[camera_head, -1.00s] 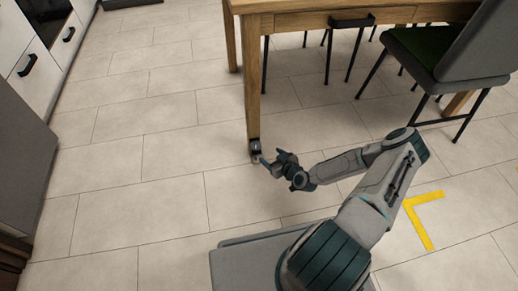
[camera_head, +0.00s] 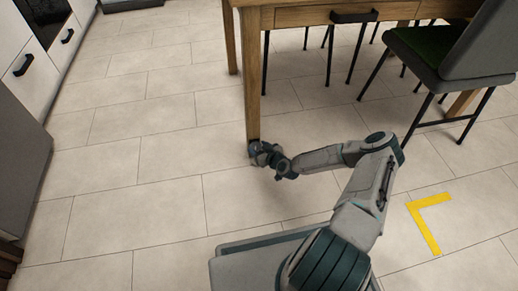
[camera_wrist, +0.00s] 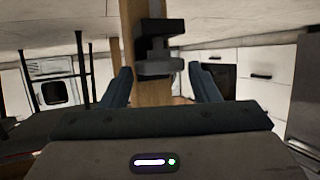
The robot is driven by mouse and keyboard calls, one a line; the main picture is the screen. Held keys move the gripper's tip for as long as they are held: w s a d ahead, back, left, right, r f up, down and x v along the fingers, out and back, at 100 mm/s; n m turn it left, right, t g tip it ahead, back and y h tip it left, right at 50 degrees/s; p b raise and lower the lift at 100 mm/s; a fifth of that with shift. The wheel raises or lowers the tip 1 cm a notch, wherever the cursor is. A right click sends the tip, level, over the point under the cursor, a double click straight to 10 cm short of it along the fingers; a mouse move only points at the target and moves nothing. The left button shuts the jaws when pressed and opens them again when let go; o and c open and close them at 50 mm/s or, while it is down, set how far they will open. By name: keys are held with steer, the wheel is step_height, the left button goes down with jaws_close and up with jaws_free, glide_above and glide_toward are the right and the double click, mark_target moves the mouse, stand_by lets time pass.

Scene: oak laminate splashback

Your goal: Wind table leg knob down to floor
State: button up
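The wooden table leg (camera_head: 253,100) stands at the near left corner of the table. In the wrist view the leg (camera_wrist: 150,95) runs down the middle behind a dark knob (camera_wrist: 160,66) with a wide disc and a block above it. My gripper (camera_wrist: 160,70) is open, with one finger on each side of the knob and visible gaps between. In the head view my gripper (camera_head: 262,152) is at the foot of the leg and covers the knob there. Whether the knob touches the floor cannot be seen.
The wooden table (camera_head: 300,18) has a drawer with a dark handle. A grey chair with a green seat (camera_head: 432,48) stands at the right. White cabinets (camera_head: 25,60) line the left. The tiled floor (camera_head: 150,190) is clear left of the leg. A yellow corner mark (camera_head: 428,228) lies at the right.

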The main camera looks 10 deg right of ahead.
steer(key=c, duration=0.6)
steer(key=shift+a+r+p, duration=0.1)
steer(key=shift+p, duration=0.25)
steer(key=shift+s+a+r+m+h+p, duration=0.15)
steer(key=shift+m+h+p, duration=0.35)
steer(key=shift+p, duration=0.25)
steer(key=m+h+p, duration=0.1)
steer(key=p, duration=0.1)
steer(key=m+t+h+p, duration=0.1)
steer(key=m+h+p, duration=0.1)
steer(key=shift+a+r+h, duration=0.1)
steer(key=shift+a+h, duration=0.2)
steer(key=shift+a, duration=0.1)
steer(key=m+h+p, duration=0.2)
steer(key=h, duration=0.1)
steer(key=shift+a+m, duration=0.25)
steer(key=shift+m, duration=0.05)
steer(key=shift+w+a+f+m+g+h+p, duration=0.15)
steer(key=shift+m+g+h, duration=0.2)
steer(key=shift+m+h, duration=0.35)
steer(key=shift+m+g+h+p, duration=0.15)
steer(key=shift+m+g+h, duration=0.15)
steer(key=shift+m+h, duration=0.4)
steer(key=shift+w+a+f+m+g+h+p, duration=0.15)
steer(key=shift+m+g+h, duration=0.2)
steer(key=shift+m+h, duration=0.35)
steer(key=shift+d+h, duration=0.1)
steer(key=shift+h, duration=0.2)
